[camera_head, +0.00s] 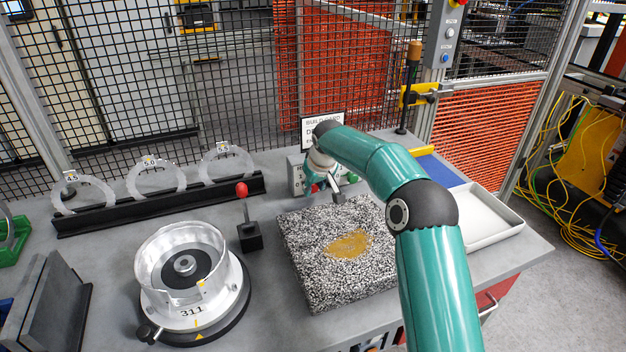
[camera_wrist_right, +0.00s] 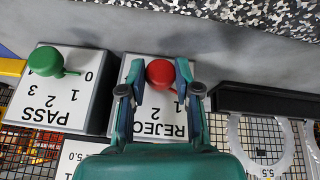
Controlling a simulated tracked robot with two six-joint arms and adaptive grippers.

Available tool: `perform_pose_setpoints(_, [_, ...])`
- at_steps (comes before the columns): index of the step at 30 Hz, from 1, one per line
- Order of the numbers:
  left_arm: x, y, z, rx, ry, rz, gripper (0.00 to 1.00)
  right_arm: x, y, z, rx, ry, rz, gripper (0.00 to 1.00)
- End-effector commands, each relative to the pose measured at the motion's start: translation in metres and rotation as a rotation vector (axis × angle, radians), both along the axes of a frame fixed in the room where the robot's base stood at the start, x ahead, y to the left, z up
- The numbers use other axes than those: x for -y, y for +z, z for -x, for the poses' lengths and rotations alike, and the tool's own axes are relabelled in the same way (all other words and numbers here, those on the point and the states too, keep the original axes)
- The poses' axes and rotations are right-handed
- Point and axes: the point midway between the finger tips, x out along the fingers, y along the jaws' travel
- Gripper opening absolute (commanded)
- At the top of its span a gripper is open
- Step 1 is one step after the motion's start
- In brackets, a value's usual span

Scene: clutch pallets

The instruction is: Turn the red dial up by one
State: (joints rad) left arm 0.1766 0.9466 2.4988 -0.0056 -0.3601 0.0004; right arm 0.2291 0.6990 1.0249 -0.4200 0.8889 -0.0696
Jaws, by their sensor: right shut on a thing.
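The red dial (camera_wrist_right: 160,73) sits on a white-faced box (camera_wrist_right: 150,118) marked REJECT, seen upside down in the right wrist view. My right gripper (camera_wrist_right: 160,75) is shut on the red dial, one finger on each side of it. The dial's small red pointer, partly beside the right-hand finger, appears to point toward the digit 1; the fingers hide other digits. In the head view my right gripper (camera_head: 322,187) is down at the boxes at the back of the bench, and my arm hides most of them. My left gripper is not in view.
A green dial (camera_wrist_right: 46,61) on a PASS box stands just left of the REJECT box in the wrist view. A speckled slab (camera_head: 310,275), a red-knobbed stand (camera_head: 250,237) and a metal housing (camera_head: 183,270) stand on the bench. A white tray (camera_head: 490,222) lies at right.

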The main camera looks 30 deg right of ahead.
Motion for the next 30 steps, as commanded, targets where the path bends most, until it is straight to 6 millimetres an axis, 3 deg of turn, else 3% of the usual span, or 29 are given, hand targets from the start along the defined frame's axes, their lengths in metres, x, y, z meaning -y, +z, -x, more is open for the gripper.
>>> perform_pose_setpoints(4, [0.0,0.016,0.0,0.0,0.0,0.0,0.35,0.002,0.002,0.001,0.025,-0.002,-0.124,0.0])
perform_pose_setpoints(15, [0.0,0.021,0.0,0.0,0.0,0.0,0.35,0.005,-0.002,0.002,0.08,-0.001,-0.347,0.0])
perform_pose_setpoints(30, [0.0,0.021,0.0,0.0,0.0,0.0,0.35,0.005,-0.002,0.002,0.094,-0.001,-0.408,0.0])
